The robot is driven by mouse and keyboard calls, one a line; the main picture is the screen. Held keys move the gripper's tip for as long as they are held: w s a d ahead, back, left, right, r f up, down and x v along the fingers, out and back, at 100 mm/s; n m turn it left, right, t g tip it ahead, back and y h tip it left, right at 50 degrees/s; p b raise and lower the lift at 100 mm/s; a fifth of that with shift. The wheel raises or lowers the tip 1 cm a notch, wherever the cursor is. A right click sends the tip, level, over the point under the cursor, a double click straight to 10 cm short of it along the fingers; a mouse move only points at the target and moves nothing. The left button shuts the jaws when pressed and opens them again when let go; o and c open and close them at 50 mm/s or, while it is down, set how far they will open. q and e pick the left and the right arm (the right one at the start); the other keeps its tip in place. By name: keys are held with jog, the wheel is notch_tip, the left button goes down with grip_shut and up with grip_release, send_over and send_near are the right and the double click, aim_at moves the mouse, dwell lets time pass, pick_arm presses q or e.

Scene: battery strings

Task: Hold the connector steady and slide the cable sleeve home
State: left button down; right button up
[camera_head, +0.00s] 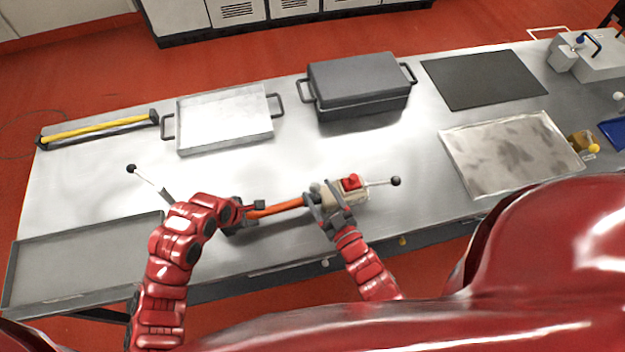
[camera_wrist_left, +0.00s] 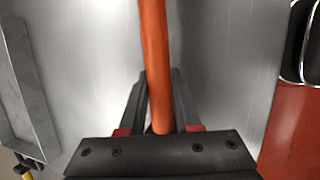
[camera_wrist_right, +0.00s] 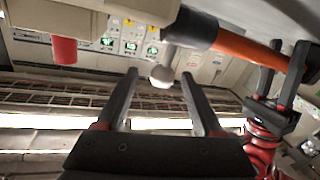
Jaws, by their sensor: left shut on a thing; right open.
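The orange cable (camera_head: 275,209) runs across the front middle of the bench. My left gripper (camera_head: 250,211) is shut on it; the cable passes between the fingers in the left wrist view (camera_wrist_left: 155,60). The beige connector (camera_head: 360,196) with a red part (camera_head: 350,183) on top is at the cable's right end. A dark sleeve (camera_wrist_right: 192,27) sits at the cable end against the connector in the right wrist view; I cannot tell whether it is fully seated. My right gripper (camera_head: 322,206) is open at the connector's left end. A grey round-ended knob (camera_wrist_right: 162,75) shows between its fingertips (camera_wrist_right: 158,78).
A rod with a black ball (camera_head: 396,181) sticks out to the connector's right. Behind are a grey lidded box (camera_head: 358,85), a shallow metal tray (camera_head: 225,118) and a dark mat (camera_head: 484,79). Another tray (camera_head: 85,260) lies at front left.

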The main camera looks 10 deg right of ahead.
jog(key=v, duration=0.6)
jog(key=shift+s, duration=0.35)
jog(key=shift+d, duration=0.1)
pick_arm(q)
jog(key=c, duration=0.5)
grip_release()
jog(key=shift+v, duration=6)
jog(key=shift+d, duration=0.1)
